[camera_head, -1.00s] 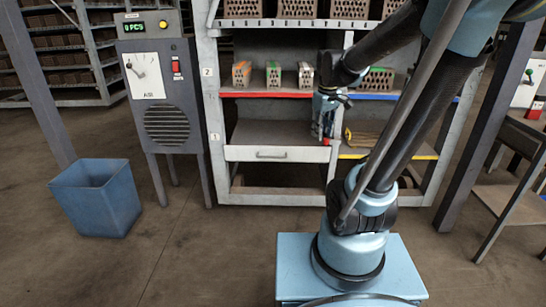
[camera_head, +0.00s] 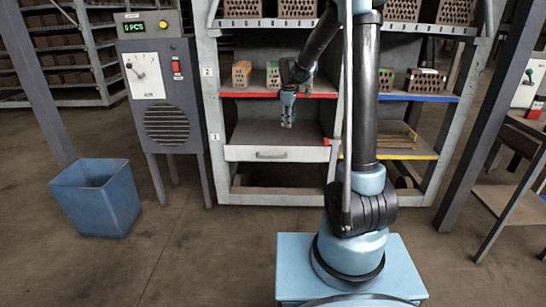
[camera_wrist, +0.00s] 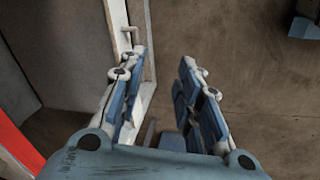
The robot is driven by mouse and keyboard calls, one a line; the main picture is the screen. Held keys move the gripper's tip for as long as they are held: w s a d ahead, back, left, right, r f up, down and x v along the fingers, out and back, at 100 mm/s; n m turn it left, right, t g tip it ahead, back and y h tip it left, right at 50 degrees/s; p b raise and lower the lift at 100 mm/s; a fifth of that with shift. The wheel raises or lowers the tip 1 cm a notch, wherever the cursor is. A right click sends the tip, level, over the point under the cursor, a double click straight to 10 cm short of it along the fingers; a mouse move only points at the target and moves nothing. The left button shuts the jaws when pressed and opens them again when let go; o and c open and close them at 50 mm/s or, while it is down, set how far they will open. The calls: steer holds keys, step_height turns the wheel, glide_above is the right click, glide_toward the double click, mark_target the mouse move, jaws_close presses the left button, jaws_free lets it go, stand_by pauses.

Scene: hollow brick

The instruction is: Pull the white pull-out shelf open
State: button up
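The white pull-out shelf (camera_head: 240,153) is in the lower bay of the rack, with a grey handle (camera_head: 271,155) on its front panel. The panel looks flush with the rack front. In the wrist view the white panel (camera_wrist: 121,14) runs along the left finger, and a small handle-like piece (camera_wrist: 130,31) sticks out near that fingertip. My gripper (camera_head: 288,121) hangs fingers down above and slightly right of the handle, below the red-edged shelf. Its two fingers are apart with nothing between them in the wrist view (camera_wrist: 163,60). I cannot tell whether it touches the panel.
The red shelf edge (camera_head: 250,95) is just above, with bricks (camera_head: 242,73) behind it; it also shows in the wrist view (camera_wrist: 18,142). The floor before the shelf is clear.

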steer(key=w+a+f+n, duration=0.3)
steer(key=w+a+f, duration=0.4)
steer(key=w+f, duration=0.1)
glide_toward(273, 157)
steer(key=f, duration=0.2)
steer(key=w+f, duration=0.1)
steer(key=f, duration=0.2)
steer(key=w+f, duration=0.1)
steer(key=f, duration=0.1)
steer(key=shift+f, duration=0.35)
jaws_close()
